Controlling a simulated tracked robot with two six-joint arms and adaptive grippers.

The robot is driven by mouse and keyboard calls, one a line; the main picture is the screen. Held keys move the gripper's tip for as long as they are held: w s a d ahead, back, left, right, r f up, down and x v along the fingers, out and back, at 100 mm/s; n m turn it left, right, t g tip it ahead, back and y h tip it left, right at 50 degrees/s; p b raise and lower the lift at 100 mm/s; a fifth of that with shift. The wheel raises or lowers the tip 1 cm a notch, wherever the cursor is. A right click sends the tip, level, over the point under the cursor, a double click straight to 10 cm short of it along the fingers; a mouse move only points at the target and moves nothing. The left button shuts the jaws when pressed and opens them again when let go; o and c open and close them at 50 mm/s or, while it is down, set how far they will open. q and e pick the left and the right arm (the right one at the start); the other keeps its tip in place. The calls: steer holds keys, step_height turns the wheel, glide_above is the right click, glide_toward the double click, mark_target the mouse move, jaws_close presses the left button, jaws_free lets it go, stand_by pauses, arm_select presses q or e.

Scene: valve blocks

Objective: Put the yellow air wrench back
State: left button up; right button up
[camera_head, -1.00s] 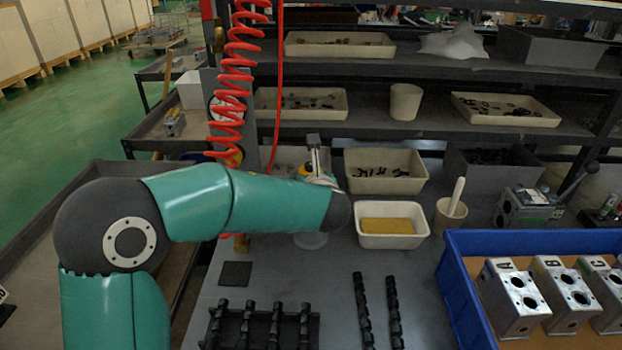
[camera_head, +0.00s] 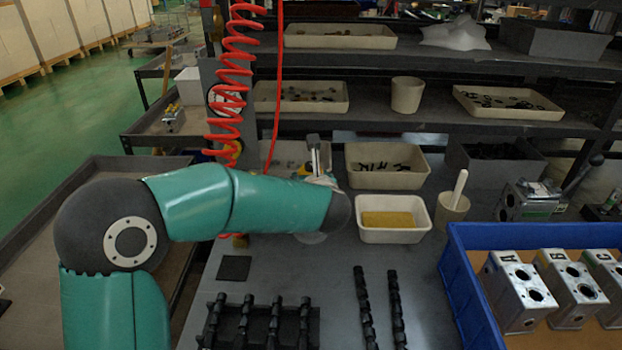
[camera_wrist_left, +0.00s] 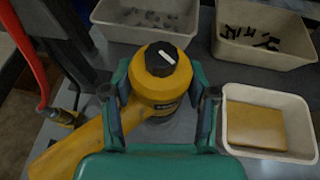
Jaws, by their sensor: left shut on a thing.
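The yellow air wrench (camera_wrist_left: 161,78) is in the left wrist view, its round yellow head with a black cap upright between my fingers. Its yellow handle (camera_wrist_left: 70,150) slants to the lower left. My left gripper (camera_wrist_left: 160,95) is shut on the wrench's head, with one finger on each side. In the head view my left forearm hides most of the gripper and wrench. A red hose (camera_wrist_left: 28,55) with a brass fitting is at the left of the wrist view; the coiled red hose (camera_head: 232,70) hangs in the head view. My right gripper is not in view.
A white tray with a yellow sponge (camera_head: 388,219) stands right of the gripper, parts bins (camera_head: 388,180) behind it. Black racks (camera_head: 262,325) lie in front. A blue crate (camera_head: 462,290) of valve blocks is at right. Clear grey bench (camera_head: 330,265) lies between.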

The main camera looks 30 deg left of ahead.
arm_select(q)
steer(key=shift+f+b, duration=0.3)
steer(key=shift+b, duration=0.1)
stand_by(0.3)
steer(key=o, duration=1.5)
steer(key=shift+o, duration=0.7)
steer(key=shift+d+f, duration=0.1)
steer(key=shift+f, duration=0.2)
steer(key=v, duration=1.2)
